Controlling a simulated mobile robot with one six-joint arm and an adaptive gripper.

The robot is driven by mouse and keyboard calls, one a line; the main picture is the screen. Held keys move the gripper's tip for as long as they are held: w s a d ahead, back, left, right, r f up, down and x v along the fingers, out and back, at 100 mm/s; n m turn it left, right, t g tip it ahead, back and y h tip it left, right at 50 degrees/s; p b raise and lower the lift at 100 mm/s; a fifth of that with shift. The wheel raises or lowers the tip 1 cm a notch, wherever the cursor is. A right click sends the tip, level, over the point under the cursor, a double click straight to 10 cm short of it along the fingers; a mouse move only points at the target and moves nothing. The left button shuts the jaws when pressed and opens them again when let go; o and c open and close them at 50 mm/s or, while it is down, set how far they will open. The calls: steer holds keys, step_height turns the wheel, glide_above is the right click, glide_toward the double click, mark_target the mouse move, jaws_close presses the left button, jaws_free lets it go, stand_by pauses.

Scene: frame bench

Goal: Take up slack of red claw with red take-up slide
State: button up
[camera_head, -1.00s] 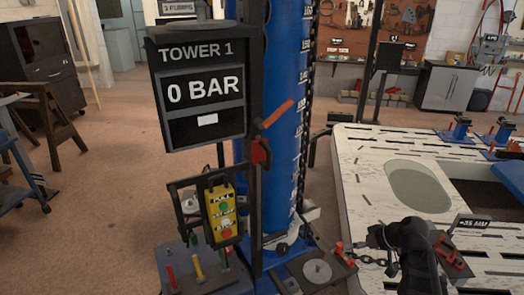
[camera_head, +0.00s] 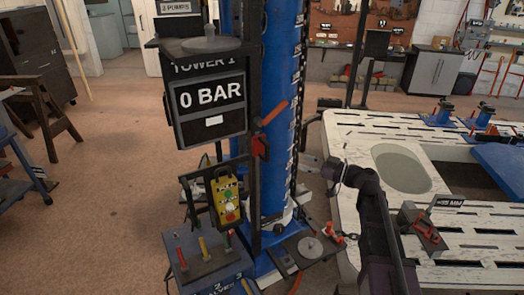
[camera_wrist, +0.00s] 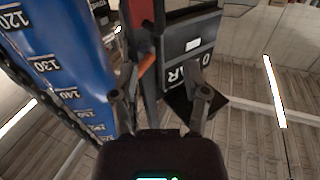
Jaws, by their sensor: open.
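A small red fitting (camera_head: 335,239) stands on a dark plate at the tower's foot. A red block (camera_head: 260,146) with an orange lever (camera_head: 272,113) is on the tower's post. I cannot tell which of these is the take-up slide. My gripper (camera_head: 336,171) is raised at the bench's left edge, right of the tower. In the wrist view its fingers (camera_wrist: 162,100) are apart and empty, facing the tower.
The blue tower (camera_head: 277,70) carries a display reading "0 BAR" (camera_head: 205,95). A yellow button box (camera_head: 226,201) hangs below it. A blue box with coloured levers (camera_head: 205,257) stands in front. The white bench (camera_head: 350,135) fills the right. Floor at left is open.

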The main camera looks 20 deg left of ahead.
mark_target(267, 160)
steer(key=shift+a, duration=0.15)
steer(key=a, duration=0.4)
steer(key=w+a, duration=0.1)
steer(key=a, duration=0.8)
steer(key=shift+w+a, duration=0.25)
steer(key=shift+w, duration=0.1)
